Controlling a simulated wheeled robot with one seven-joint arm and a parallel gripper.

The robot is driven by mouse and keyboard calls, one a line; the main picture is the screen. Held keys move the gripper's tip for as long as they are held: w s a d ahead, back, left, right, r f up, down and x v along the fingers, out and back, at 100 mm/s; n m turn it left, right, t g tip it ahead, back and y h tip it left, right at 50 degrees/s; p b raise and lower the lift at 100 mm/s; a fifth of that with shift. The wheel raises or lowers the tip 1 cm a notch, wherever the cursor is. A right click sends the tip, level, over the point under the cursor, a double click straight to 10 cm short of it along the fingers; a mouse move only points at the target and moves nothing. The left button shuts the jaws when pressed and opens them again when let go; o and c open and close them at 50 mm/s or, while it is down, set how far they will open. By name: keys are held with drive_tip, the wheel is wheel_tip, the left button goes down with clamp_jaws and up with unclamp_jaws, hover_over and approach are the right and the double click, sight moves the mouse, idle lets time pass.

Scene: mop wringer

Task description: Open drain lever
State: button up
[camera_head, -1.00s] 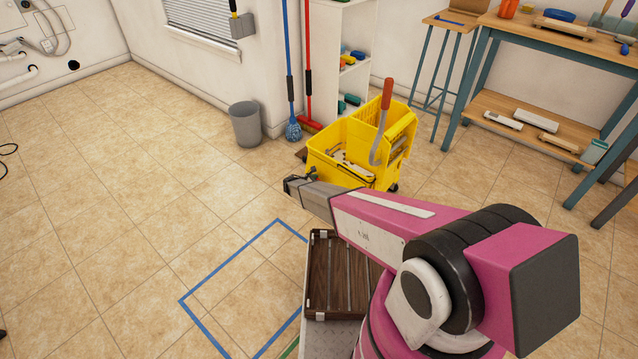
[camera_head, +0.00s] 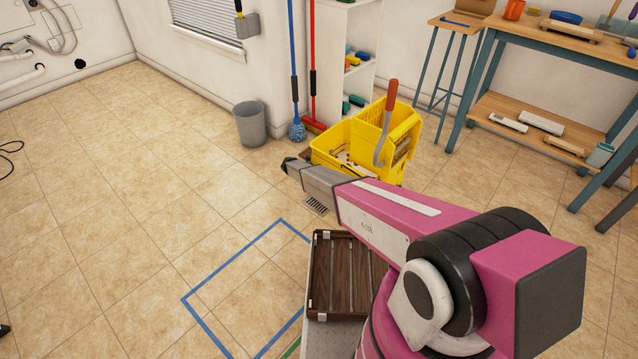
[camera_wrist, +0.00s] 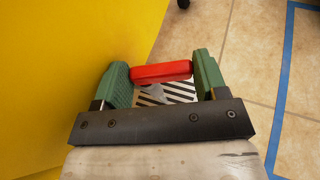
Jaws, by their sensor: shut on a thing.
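The yellow mop wringer bucket (camera_head: 336,140) stands on the tiled floor beyond my arm, with a red-gripped wringer handle (camera_head: 391,96) upright on its right. In the wrist view the bucket's yellow wall (camera_wrist: 60,60) fills the left side. The red drain lever (camera_wrist: 161,72) lies crosswise between the green fingers of my gripper (camera_wrist: 163,80), which is shut on it. A floor drain grate (camera_wrist: 165,93) with dark slots shows below the lever; the grate also shows in the head view (camera_head: 317,206). In the head view my arm hides the lever and the fingers.
A grey bin (camera_head: 250,124), a blue mop (camera_head: 297,130) and a red broom (camera_head: 312,124) stand by the wall. A wooden slatted crate (camera_head: 336,275) is near my base. Blue floor tape (camera_head: 232,262) marks a clear area at left.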

drive_tip(key=shift+w+m+g+y, duration=0.15)
drive_tip(key=shift+m+g+y, duration=0.25)
drive_tip(key=shift+m+g, duration=0.65)
drive_tip(key=shift+a, duration=0.1)
drive_tip(key=o, duration=0.9)
drive_tip(key=shift+o, duration=0.2)
drive_tip(key=shift+a, duration=0.1)
